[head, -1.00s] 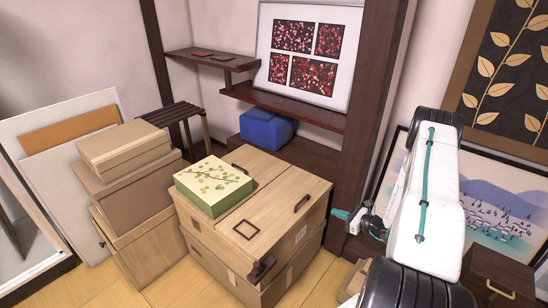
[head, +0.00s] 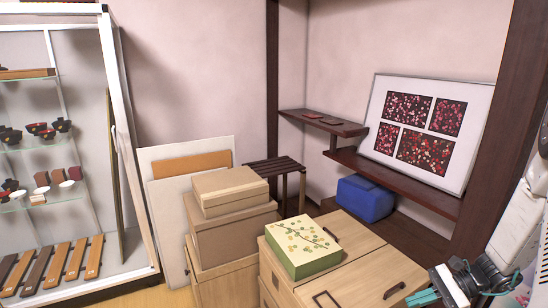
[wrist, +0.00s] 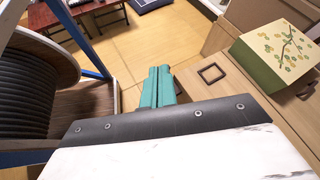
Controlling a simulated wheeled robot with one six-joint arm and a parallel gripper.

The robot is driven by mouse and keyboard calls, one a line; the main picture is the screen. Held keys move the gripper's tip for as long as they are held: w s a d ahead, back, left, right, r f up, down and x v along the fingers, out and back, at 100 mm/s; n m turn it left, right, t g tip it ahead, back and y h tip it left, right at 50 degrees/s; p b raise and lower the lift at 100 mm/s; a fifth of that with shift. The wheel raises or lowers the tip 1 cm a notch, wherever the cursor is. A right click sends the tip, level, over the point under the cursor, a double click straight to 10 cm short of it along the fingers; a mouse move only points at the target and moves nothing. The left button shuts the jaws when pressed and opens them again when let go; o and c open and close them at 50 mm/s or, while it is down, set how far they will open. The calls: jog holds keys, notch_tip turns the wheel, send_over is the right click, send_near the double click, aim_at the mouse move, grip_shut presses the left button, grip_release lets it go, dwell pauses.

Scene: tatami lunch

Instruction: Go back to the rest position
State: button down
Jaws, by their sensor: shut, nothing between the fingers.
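My gripper (head: 424,299) is at the bottom right of the head view, in front of the wooden chest. Its teal fingers are together with nothing between them, and they also show at the centre of the wrist view (wrist: 158,84). My white arm runs up the right edge of the head view. In the wrist view the fingertips point past the left side of the chest, over the light floor. The gripper touches nothing that I can see.
A green box with a leaf-pattern lid (head: 303,246) sits on the wooden chest (head: 366,272). Stacked cardboard boxes (head: 233,222) stand left of it. A glass cabinet (head: 125,150) is at far left. A large cable reel (wrist: 40,90) is near in the wrist view. Floor (wrist: 185,35) is open beyond the fingers.

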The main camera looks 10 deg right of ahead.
jog(key=s+a+r+n+h, duration=0.4)
jog(key=s+a+r+n, duration=0.1)
jog(key=r, duration=0.4)
jog(key=s+a+r+n+h, duration=0.4)
jog(key=s+a+r+n, duration=0.2)
jog(key=s+r, duration=0.1)
jog(key=s+a+r+n+h, duration=0.4)
jog(key=s+a+r+n, duration=0.1)
jog(key=r, duration=0.5)
jog(key=shift+s+a+r+n+g, duration=0.2)
jog(key=shift+s+r+n+g, duration=0.2)
jog(key=shift+s+n, duration=0.25)
jog(key=shift+a, duration=0.1)
